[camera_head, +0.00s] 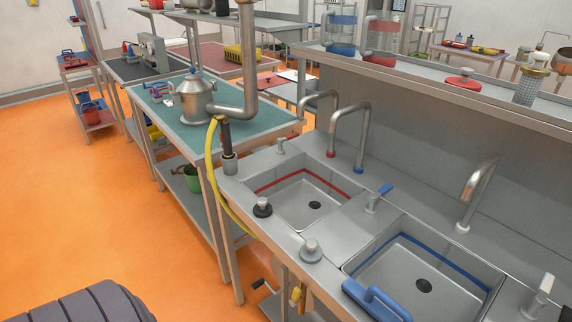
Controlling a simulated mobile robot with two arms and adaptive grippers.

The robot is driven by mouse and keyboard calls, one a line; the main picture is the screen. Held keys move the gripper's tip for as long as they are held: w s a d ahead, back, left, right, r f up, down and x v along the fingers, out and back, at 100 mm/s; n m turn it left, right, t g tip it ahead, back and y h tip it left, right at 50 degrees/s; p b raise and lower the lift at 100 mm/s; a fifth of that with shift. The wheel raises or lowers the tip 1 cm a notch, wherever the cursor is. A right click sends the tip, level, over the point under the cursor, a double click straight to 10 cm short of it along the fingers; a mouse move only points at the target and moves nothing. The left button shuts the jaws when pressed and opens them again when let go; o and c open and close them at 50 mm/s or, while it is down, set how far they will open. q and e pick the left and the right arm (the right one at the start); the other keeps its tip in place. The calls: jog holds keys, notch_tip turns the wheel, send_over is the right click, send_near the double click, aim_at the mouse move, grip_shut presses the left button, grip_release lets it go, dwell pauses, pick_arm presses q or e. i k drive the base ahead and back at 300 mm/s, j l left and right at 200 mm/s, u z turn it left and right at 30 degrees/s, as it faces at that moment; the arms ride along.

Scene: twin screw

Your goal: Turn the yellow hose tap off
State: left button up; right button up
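A yellow hose (210,165) hangs over the left end of the steel sink counter, beside a black-handled spray nozzle (226,138). It runs down past the front edge and goes out of sight below. A small yellow fitting (297,295) shows under the counter's front edge, by a pipe. It may be the hose's tap; its handle position is too small to tell, and its link to the hose is hidden. Neither of my grippers is in view.
The counter has a red-banded sink (281,186) and a blue-banded sink (460,262). A green-topped table (250,130) stands at the left end.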

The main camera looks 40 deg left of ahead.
aim_at(296, 299)
jog(key=i+j+u, duration=0.2)
jog(key=u, duration=1)
